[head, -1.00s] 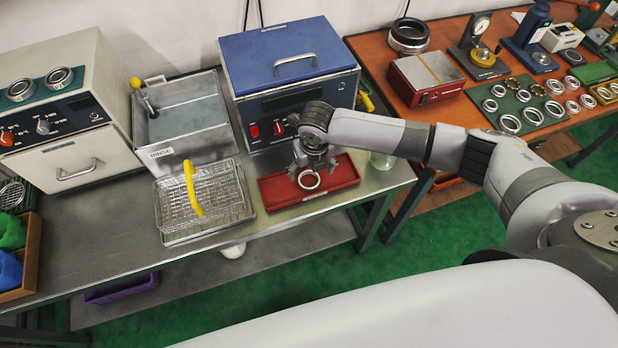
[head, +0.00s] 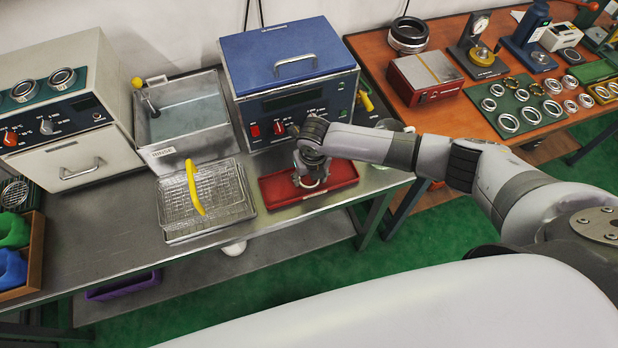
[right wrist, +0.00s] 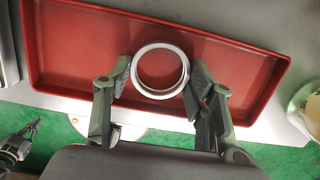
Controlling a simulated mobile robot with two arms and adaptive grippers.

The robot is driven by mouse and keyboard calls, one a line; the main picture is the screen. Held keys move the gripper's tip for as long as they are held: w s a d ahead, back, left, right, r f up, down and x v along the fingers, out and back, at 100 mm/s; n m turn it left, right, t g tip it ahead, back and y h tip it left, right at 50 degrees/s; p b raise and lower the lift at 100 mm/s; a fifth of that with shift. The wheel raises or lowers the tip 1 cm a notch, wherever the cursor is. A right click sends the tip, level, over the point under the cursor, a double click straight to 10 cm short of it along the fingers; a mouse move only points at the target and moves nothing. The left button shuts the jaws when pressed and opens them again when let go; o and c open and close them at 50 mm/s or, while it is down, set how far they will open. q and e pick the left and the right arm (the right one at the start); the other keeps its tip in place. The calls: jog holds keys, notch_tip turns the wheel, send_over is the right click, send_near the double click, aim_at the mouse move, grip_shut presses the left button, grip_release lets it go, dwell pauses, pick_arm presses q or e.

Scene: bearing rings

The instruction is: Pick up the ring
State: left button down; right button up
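The pale metal ring (right wrist: 161,94) lies in the red tray (right wrist: 70,60), near its front edge in the right wrist view. My right gripper (right wrist: 160,77) is lowered over the tray, with one finger on each side of the ring. The fingers are spread and very close to its outer edge; a firm grip does not show. In the head view my right gripper (head: 311,182) hides most of the ring, in the red tray (head: 344,177). A dark gripper, apparently my left one (right wrist: 22,143), shows at the lower left of the right wrist view; its opening is unclear.
A wire basket (head: 222,190) with a yellow handle stands left of the tray. A blue-lidded machine (head: 290,55) stands behind it. A glass jar (right wrist: 307,105) is close on the right. A rinse basin (head: 190,110) and an orange table (head: 450,115) with several rings flank the area.

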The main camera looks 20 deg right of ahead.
jog(key=c, duration=0.5)
jog(key=shift+c, duration=0.2)
jog(key=shift+r, duration=0.15)
